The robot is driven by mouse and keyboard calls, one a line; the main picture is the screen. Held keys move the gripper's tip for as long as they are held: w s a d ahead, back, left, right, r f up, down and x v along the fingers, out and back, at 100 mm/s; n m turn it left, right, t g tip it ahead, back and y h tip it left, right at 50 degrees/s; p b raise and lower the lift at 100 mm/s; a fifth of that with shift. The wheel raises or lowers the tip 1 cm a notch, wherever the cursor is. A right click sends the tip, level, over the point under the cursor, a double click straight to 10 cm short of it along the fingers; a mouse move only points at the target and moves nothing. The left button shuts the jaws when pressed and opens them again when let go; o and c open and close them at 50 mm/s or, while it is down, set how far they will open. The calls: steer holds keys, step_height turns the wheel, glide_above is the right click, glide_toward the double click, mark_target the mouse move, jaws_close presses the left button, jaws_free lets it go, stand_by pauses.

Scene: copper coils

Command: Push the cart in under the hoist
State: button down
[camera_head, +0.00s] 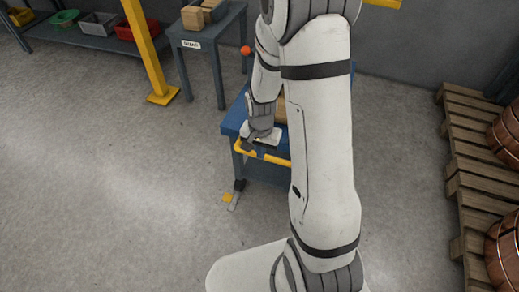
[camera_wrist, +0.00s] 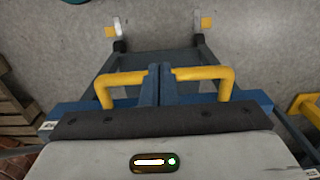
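The blue cart (camera_head: 233,127) stands mid-floor, largely hidden behind my arm in the head view. A tan object sits on its top. Its yellow push handle (camera_head: 276,158) faces my base; in the wrist view the handle (camera_wrist: 208,73) shows on both sides of my fingers. My gripper (camera_wrist: 159,75) has its two fingers close together, shut, across the middle of the handle. They hide that part, and I cannot tell whether they touch it. A yellow post (camera_head: 146,45), apparently part of the hoist, stands beyond the cart to the left. A yellow beam (camera_head: 385,4) shows at the top edge.
A grey-blue table (camera_head: 206,33) with tan blocks stands behind the cart. A shelf with coloured bins (camera_head: 98,24) is at the far left. Wooden pallets (camera_head: 467,150) with copper coils (camera_head: 508,140) line the right. The floor at left is clear. An orange ball (camera_head: 246,50) shows near my arm.

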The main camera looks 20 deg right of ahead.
step_height(320, 180, down, 10)
steer(key=b, duration=0.6)
steer(key=shift+r, duration=0.25)
steer(key=shift+w+d, duration=0.1)
